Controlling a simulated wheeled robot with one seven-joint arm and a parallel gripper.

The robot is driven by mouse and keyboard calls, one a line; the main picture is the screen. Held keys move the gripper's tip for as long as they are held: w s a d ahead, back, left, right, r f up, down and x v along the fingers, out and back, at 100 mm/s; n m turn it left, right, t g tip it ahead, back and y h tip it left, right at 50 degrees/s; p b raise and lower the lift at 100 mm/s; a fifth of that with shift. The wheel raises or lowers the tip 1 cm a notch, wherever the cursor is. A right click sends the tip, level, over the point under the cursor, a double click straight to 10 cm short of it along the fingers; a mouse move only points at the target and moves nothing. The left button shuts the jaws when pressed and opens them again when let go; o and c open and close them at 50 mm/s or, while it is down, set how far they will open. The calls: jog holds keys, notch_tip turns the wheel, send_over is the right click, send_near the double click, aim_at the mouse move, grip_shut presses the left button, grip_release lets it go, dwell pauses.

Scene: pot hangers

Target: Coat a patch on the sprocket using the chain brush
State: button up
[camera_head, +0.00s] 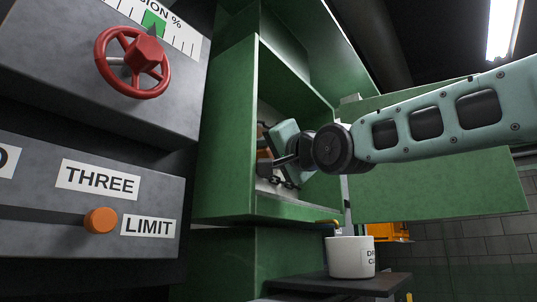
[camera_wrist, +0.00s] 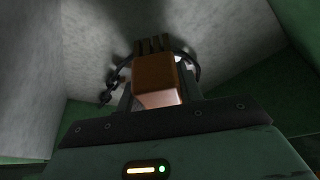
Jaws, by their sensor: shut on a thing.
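My gripper (camera_head: 278,158) reaches into an open green cabinet (camera_head: 226,135). It is shut on the chain brush (camera_wrist: 156,80), a brown-orange block with dark bristles pointing away from me, between the fingers in the wrist view. In the head view a bit of orange shows beside my gripper, partly hidden by it. A dark curved chain or ring (camera_wrist: 113,82) shows behind the brush against a pale grey wall, around the bristles. The sprocket is not clearly visible; the brush and gripper cover that area. I cannot tell whether the bristles touch anything.
The cabinet walls close in around my gripper, and its green door (camera_head: 440,185) stands open at right. A white labelled cup (camera_head: 350,262) sits on a dark shelf (camera_head: 335,285) below. A grey panel at left carries a red handwheel (camera_head: 107,60) and an orange knob (camera_head: 100,220).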

jog(key=shift+w, duration=0.1)
jog(key=shift+w+d+r+p, duration=0.2)
jog(key=shift+w+d+p, duration=0.15)
jog(key=shift+p, duration=0.55)
jog(key=p, duration=0.1)
jog(key=w+d+p, duration=0.1)
jog(key=shift+w+d+p, duration=0.15)
jog(key=shift+w+p, duration=0.15)
jog(key=shift+p, duration=0.1)
jog(key=shift+w+d+f+p, duration=0.2)
jog(key=shift+w+d+p, duration=0.05)
jog(key=shift+p, duration=0.05)
jog(key=shift+w+d+p, duration=0.55)
jog(key=shift+w+p, duration=0.25)
jog(key=shift+p, duration=0.1)
jog(key=shift+w+d+p, duration=0.55)
jog(key=shift+w+p, duration=0.2)
jog(key=shift+p, duration=0.15)
jog(key=w+d+p, duration=0.2)
jog(key=w+p, duration=0.1)
